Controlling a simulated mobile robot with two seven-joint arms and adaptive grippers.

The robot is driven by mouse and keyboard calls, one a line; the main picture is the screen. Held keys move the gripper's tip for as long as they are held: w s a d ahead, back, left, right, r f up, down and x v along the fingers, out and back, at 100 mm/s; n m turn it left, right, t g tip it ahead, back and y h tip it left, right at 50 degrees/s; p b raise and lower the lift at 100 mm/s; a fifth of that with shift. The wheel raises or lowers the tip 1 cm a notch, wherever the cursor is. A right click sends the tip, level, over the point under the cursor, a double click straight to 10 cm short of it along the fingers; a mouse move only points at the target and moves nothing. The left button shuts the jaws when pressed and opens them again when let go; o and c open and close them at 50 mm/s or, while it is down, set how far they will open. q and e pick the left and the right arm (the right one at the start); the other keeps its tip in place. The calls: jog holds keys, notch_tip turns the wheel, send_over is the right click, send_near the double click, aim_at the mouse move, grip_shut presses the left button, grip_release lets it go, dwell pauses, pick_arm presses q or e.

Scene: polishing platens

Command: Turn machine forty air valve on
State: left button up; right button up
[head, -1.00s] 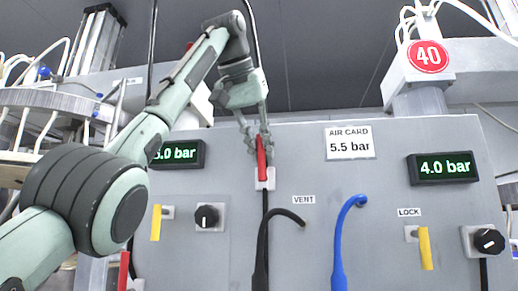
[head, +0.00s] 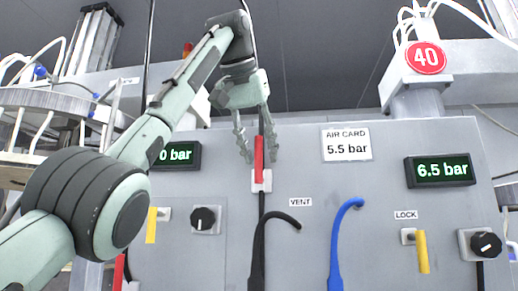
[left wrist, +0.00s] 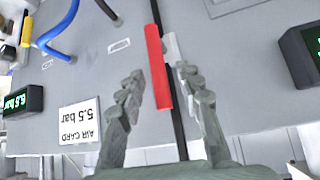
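The red valve lever (head: 259,155) stands upright on the grey panel (head: 310,235), above a white valve block (head: 261,181) with a black hose running down from it. Beside it on the right is the "AIR CARD 5.5 bar" label (head: 347,145). My left gripper (head: 260,159) is open, its fingers to either side of the lever. In the left wrist view, the red lever (left wrist: 157,66) lies between the spread fingers (left wrist: 160,74), with gaps on both sides. The round red "40" sign (head: 426,57) is at upper right. My right gripper is not in view.
The right display (head: 440,170) reads 6.5 bar; the left display (head: 176,155) is partly covered by my arm. A black hose (head: 270,228) and a blue hose (head: 338,240) hang below the lever. Yellow handles (head: 422,252) and black knobs (head: 486,245) line the panel.

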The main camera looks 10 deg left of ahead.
pick_arm(q)
jog(key=v, duration=0.7)
jog(key=shift+s+r, duration=0.15)
jog(key=shift+s, duration=0.05)
jog(key=shift+a, duration=0.1)
dwell(0.4)
